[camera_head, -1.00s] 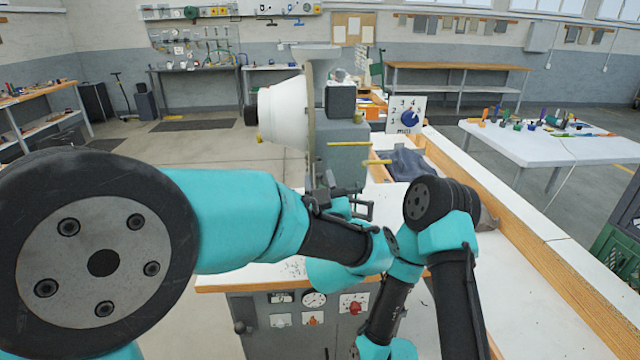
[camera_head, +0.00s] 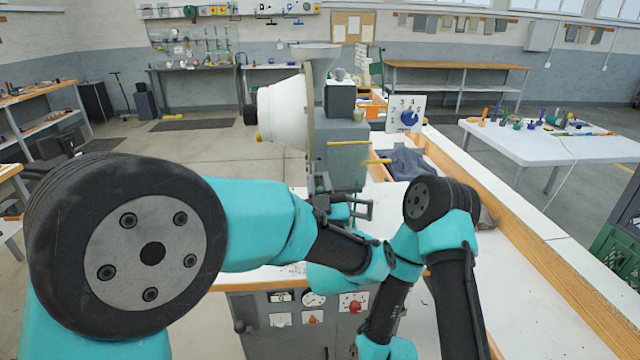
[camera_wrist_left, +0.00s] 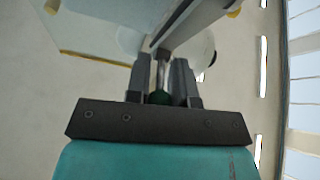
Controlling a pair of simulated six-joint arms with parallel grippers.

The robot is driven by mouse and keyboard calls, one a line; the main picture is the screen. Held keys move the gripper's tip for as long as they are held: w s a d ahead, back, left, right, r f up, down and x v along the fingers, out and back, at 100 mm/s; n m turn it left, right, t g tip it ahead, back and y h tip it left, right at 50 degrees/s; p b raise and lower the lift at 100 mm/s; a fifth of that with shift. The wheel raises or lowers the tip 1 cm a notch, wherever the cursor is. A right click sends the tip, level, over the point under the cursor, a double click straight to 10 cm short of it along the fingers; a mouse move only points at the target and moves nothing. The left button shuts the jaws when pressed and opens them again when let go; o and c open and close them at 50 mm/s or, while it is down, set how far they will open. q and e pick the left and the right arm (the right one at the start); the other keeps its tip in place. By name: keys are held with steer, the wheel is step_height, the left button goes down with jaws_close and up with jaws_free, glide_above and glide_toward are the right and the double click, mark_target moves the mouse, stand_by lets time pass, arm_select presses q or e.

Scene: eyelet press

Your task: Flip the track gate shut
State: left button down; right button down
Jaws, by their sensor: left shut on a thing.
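The eyelet press stands at the centre of the head view, with a white rounded body (camera_head: 283,110) and a grey block (camera_head: 347,160). My left gripper (camera_head: 320,182) is against the lower front of the press, partly hidden by my own arm. In the left wrist view its two dark fingers (camera_wrist_left: 162,80) are close together on a narrow part. A small green piece (camera_wrist_left: 159,97) shows at their base. A pale grey rail (camera_wrist_left: 190,22) runs up from the fingers. I cannot make out the track gate clearly or tell its position. My right gripper is not clearly visible.
Yellow bars (camera_head: 348,143) stick out of the press. A dial card (camera_head: 405,114) and dark cloth (camera_head: 408,163) are to its right. A wooden edge (camera_head: 530,245) bounds the bench on the right. My two arms are close together in front of the press.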

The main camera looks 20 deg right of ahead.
arm_select(q)
steer(key=c, duration=1.1)
jaws_free()
steer(key=shift+o, duration=0.2)
steer(key=v, duration=1.7)
steer(key=shift+f, duration=0.15)
steer(key=shift+s, duration=0.1)
